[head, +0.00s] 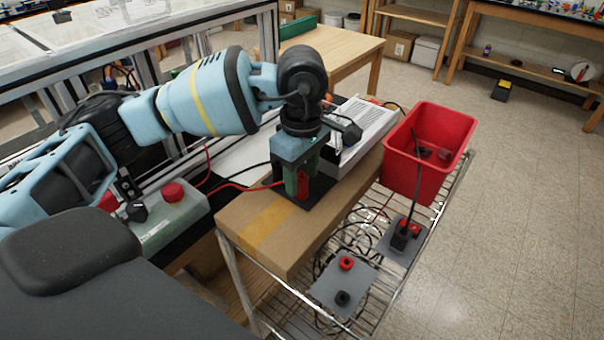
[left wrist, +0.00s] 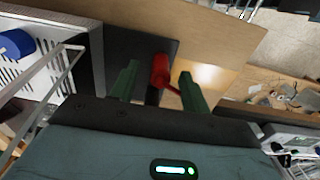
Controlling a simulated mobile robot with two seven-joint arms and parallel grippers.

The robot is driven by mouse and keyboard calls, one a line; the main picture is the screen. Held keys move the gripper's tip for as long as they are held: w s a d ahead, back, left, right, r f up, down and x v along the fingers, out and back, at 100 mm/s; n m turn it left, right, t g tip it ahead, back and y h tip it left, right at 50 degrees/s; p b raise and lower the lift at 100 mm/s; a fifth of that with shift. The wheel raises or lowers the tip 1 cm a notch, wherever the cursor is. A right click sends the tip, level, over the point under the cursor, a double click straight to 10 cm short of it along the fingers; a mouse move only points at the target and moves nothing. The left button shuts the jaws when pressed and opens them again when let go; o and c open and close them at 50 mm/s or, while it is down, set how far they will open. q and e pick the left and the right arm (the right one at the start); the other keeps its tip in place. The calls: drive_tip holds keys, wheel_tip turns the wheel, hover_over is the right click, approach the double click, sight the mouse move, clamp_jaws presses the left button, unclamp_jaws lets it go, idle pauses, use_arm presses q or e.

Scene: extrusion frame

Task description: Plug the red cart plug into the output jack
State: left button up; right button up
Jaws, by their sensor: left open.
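The red cart plug (head: 303,184) stands on a small dark plate (head: 318,196) on top of the cardboard box; a red cable runs off to its left. My left gripper (head: 299,178) is lowered over it, with green fingers on either side. In the left wrist view the red plug (left wrist: 160,72) is between the two open fingers (left wrist: 158,88), with gaps visible. A grey plate (head: 326,284) on the wire cart carries a red jack (head: 346,263) and a black jack (head: 342,298). I cannot tell which jack is the output. My right gripper is out of view.
Another grey plate (head: 393,249) holds a black plug (head: 401,238) and a red piece. A red bin (head: 428,150) and a white vented unit (head: 362,130) stand nearby. A control box with a red button (head: 173,192) is at left. Loose cables lie on the wire shelf.

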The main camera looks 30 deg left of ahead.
use_arm(q)
wheel_tip(320, 180, up, 6)
drive_tip(key=shift+r, duration=0.65)
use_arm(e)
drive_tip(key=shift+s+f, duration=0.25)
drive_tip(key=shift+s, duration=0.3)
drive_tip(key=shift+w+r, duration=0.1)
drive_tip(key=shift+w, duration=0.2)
